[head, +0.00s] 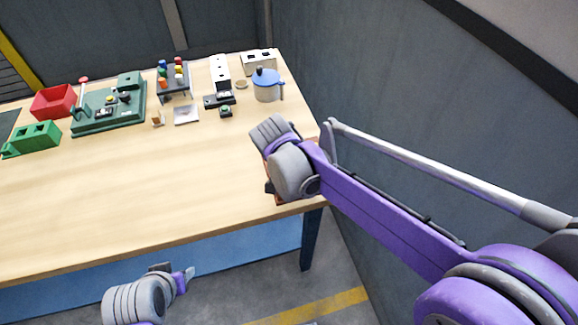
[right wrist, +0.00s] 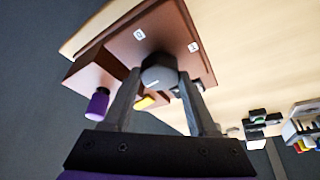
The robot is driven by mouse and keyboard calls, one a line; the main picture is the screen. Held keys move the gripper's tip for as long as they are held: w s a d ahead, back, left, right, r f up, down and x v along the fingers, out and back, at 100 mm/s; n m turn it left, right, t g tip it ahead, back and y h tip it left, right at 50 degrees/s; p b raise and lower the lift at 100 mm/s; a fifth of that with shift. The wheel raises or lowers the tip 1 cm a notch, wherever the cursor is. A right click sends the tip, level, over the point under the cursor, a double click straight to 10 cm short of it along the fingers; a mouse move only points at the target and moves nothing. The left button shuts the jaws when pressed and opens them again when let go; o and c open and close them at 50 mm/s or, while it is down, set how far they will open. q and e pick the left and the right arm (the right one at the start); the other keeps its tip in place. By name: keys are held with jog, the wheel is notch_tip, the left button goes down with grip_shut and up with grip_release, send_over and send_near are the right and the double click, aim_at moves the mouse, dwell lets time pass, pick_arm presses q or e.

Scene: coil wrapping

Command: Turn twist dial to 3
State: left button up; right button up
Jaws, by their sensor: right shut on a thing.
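The twist dial (right wrist: 158,70) is a dark grey round knob on a brown box (right wrist: 178,28) in the right wrist view. My right gripper (right wrist: 160,78) is shut on the dial, one finger on each side of it. White label tiles sit on the box around the dial; one looks like 0 (right wrist: 139,34), and another (right wrist: 194,46) is too small to read surely. The dial's pointer setting is unclear. In the head view my right gripper (head: 272,190) hides nearly all of the box at the table's right edge. My left gripper (head: 180,275) is low, in front of the table; its jaw opening is unclear.
A purple knob (right wrist: 97,104) and a yellow part (right wrist: 145,102) are close by the right fingers. A blue-lidded pot (head: 267,90), a green board (head: 105,112), a red bin (head: 54,101) and small racks stand along the table's back. The table's middle (head: 150,190) is clear.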

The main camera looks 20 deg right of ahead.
jog(key=shift+m+g, duration=0.3)
jog(key=shift+m, duration=0.4)
jog(key=o, duration=1.4)
jog(key=shift+c, duration=0.2)
jog(key=shift+h, duration=0.3)
jog(key=v, duration=1.1)
jog(key=shift+p, duration=0.35)
jog(key=shift+f, duration=0.15)
